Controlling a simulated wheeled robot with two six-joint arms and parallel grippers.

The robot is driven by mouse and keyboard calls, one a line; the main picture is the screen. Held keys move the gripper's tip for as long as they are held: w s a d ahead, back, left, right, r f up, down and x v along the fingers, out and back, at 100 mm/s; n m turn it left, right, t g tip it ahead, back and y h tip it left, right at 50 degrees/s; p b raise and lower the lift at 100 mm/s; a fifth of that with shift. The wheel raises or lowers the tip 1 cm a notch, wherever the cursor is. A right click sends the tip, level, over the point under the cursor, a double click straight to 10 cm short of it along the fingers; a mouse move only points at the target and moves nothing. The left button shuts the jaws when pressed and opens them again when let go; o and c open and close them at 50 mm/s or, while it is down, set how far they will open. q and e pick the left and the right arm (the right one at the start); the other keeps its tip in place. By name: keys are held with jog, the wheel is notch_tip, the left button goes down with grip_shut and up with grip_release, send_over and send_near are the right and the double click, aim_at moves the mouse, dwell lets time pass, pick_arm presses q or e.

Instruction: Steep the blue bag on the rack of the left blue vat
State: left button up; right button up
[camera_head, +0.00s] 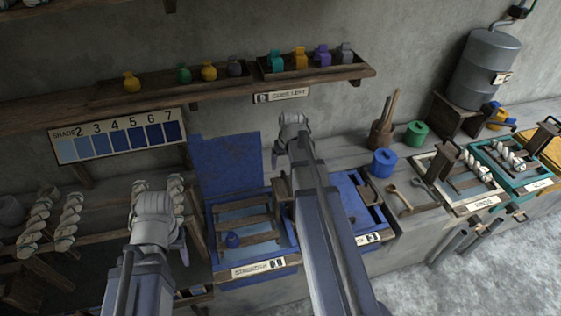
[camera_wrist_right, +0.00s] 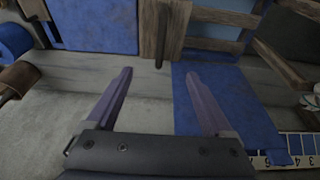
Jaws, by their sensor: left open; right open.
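The left blue vat (camera_head: 293,262) stands in the middle with its blue lid (camera_head: 225,163) raised behind it. Wooden slats of a rack (camera_head: 246,221) cross its opening over pale blue liquid. A small round blue bag (camera_head: 232,240) rests on the rack at its left. My left gripper (camera_head: 182,248) is left of this vat; its jaws are mostly hidden by its wrist. My right gripper (camera_head: 277,158) is above and behind the vats, apart from the bag. The right wrist view shows its purple fingers (camera_wrist_right: 158,73) spread and empty, with the lid (camera_wrist_right: 230,115) below.
The right blue vat (camera_head: 382,226) stands beside the left one, partly behind my right arm. Twisted pale skeins (camera_head: 68,222) hang at the left. A shelf (camera_head: 215,88) with small coloured bags runs above. Blue (camera_head: 383,163) and green (camera_head: 416,133) canisters stand right.

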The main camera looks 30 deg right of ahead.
aim_at(286, 178)
jog(key=shift+o, duration=0.7)
jog(key=shift+f, duration=0.35)
jog(key=shift+o, duration=0.2)
jog(key=shift+s+d+f+b, duration=0.1)
jog(key=shift+f+b, duration=0.25)
jog(key=shift+b, duration=0.2)
notch_tip(286, 178, down, 8)
jog(key=b, duration=0.7)
jog(key=shift+r+b, duration=0.25)
jog(key=shift+b, duration=0.05)
jog(key=shift+c, duration=0.2)
grip_shut()
